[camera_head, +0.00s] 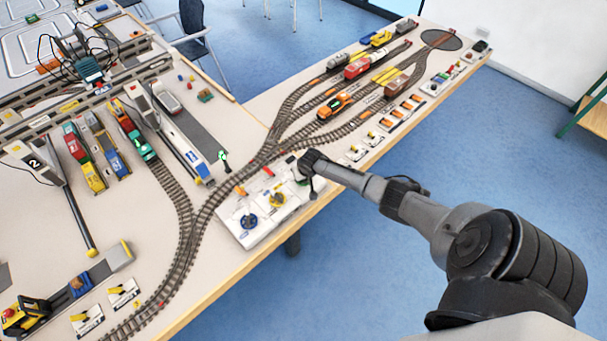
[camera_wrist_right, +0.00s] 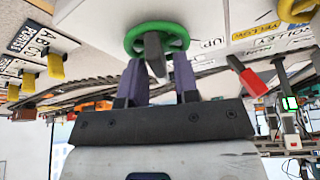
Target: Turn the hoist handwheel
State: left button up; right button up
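A green handwheel (camera_wrist_right: 157,37) with a dark grey bar at its middle shows at the top of the right wrist view. My right gripper (camera_wrist_right: 159,76) is just in front of it. Its two purple fingers stand apart, one on each side of the bar, with gaps visible; I cannot tell whether they touch the wheel. A blue handwheel (camera_head: 249,221) and a yellow handwheel (camera_head: 277,198) sit farther left on the box. My left gripper is not in view.
A red lever (camera_wrist_right: 247,76) stands right of the gripper in the wrist view. Printed labels, one reading "UP", lie on the panel. Model tracks (camera_head: 203,215) run close behind the box. Several trains, cranes and small switch plates fill the table. The table's front edge is close to the box.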

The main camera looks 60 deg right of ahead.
jog(key=shift+o, duration=0.7)
jog(key=shift+r, duration=0.2)
jog(key=p+v, duration=0.3)
jog(key=v, duration=1)
jog(key=shift+s+r, duration=0.15)
jog(key=shift+r, duration=0.05)
